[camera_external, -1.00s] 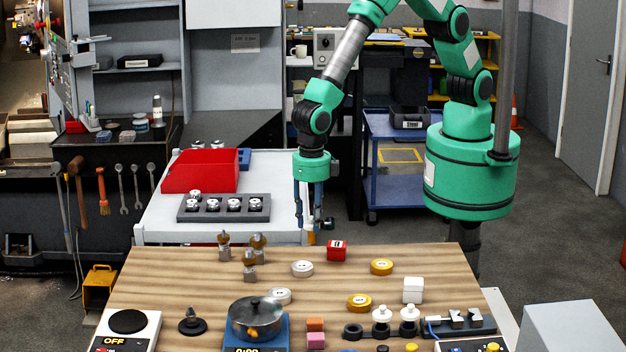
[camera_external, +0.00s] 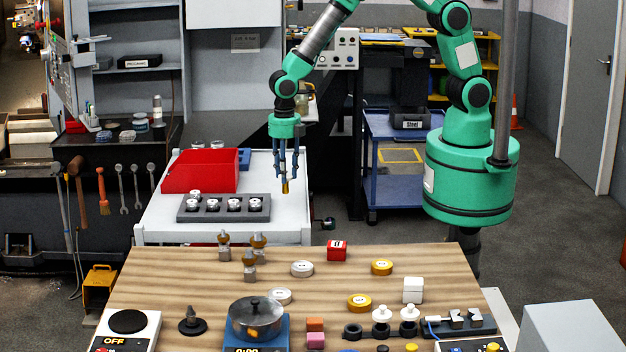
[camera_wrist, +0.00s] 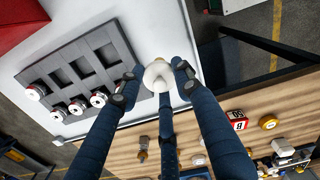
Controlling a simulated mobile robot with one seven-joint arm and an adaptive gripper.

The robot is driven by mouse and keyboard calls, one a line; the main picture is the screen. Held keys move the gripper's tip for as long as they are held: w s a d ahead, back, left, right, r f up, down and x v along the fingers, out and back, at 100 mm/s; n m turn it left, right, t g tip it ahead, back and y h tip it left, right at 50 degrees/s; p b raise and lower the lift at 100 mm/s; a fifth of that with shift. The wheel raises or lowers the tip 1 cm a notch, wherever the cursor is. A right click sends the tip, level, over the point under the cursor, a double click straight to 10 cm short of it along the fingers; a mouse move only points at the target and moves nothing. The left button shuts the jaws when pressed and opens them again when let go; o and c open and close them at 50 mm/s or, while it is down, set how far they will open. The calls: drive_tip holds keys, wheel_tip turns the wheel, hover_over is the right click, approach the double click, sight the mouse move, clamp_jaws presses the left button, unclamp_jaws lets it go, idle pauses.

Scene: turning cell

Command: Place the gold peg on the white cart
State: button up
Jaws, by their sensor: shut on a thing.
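My gripper (camera_external: 286,180) points down above the right part of the white cart (camera_external: 290,222). Its blue fingers are closed around the gold peg (camera_external: 285,187), whose gold lower end shows below the fingertips. In the wrist view, a pale rounded end (camera_wrist: 157,74) of the held piece shows between my fingertips (camera_wrist: 156,85). The white cart top (camera_wrist: 150,22) lies below and behind it in that view. A gap between the peg and the cart top cannot be judged surely, but it appears held above the surface.
A grey rack (camera_external: 224,207) with several white knobbed pieces lies on the cart, left of my gripper. A red bin (camera_external: 200,172) and a blue tray (camera_external: 243,158) are behind it. The cart's right side is clear. The wooden table (camera_external: 200,285) in front holds many small objects.

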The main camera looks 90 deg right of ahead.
drive_tip(key=s+d+m+b, duration=0.1)
drive_tip(key=s+d+m, duration=0.2)
drive_tip(key=d, duration=1.2)
drive_tip(key=s+d+m+b, duration=0.1)
drive_tip(key=s+d+m, duration=0.3)
drive_tip(key=d, duration=1.2)
drive_tip(key=s+f, duration=0.1)
drive_tip(key=s, duration=0.3)
drive_tip(key=shift+s+d, duration=0.15)
drive_tip(key=shift+d, duration=0.1)
drive_tip(key=w+d, duration=0.2)
drive_tip(key=w, duration=0.5)
drive_tip(key=w+d+f, duration=0.1)
drive_tip(key=w+d, duration=0.1)
drive_tip(key=w, duration=0.6)
drive_tip(key=shift+w+d+f, duration=0.15)
drive_tip(key=shift+d+f, duration=0.05)
drive_tip(key=shift+d, duration=0.1)
drive_tip(key=shift+f, duration=1.75)
drive_tip(key=shift+f+b, duration=0.2)
drive_tip(key=shift+b, duration=0.15)
